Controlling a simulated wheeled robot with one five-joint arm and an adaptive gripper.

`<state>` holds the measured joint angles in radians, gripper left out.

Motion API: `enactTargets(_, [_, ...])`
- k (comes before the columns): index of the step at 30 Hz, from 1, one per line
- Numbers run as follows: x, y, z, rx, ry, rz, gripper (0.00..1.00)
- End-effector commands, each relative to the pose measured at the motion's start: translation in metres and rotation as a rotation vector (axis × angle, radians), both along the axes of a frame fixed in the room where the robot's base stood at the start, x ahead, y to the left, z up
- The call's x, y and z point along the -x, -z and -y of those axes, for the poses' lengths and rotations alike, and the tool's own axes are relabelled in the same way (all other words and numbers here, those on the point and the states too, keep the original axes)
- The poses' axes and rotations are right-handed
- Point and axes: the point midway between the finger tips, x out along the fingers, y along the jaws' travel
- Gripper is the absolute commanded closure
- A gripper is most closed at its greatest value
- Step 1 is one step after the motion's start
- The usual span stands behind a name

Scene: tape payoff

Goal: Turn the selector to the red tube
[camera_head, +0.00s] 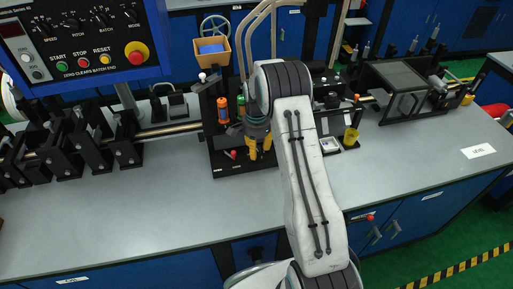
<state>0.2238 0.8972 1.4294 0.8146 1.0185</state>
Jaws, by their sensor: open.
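My gripper (259,149) has yellow fingertips and points down over the front of a black base plate (226,171) on the grey bench. The fingers are apart, with no object visible between them. Just left of the fingertips is a small red-tipped part (232,154), low on the plate; it may be the selector's handle, but it is too small to be sure. Behind it stand an orange-red tube (222,110) and, to its right, a green tube (240,106), partly hidden by my gripper. My wrist and forearm hide the plate's right part.
A blue control panel (80,45) hangs at the upper left. Black roller stands (70,145) line the left side. A yellow cup (351,136) and a small white tray (329,145) stand right of my arm. The bench front (150,215) is clear.

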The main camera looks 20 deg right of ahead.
Motion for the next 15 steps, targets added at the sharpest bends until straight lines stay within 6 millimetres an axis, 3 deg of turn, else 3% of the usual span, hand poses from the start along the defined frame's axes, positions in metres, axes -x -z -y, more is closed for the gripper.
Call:
enactTargets(12, [0.0002,0.0043,0.0000,0.000,0.000,-0.001,0.57])
enactTargets(15, [0.0002,0.0041,0.0000,0.000,0.000,0.000,0.66])
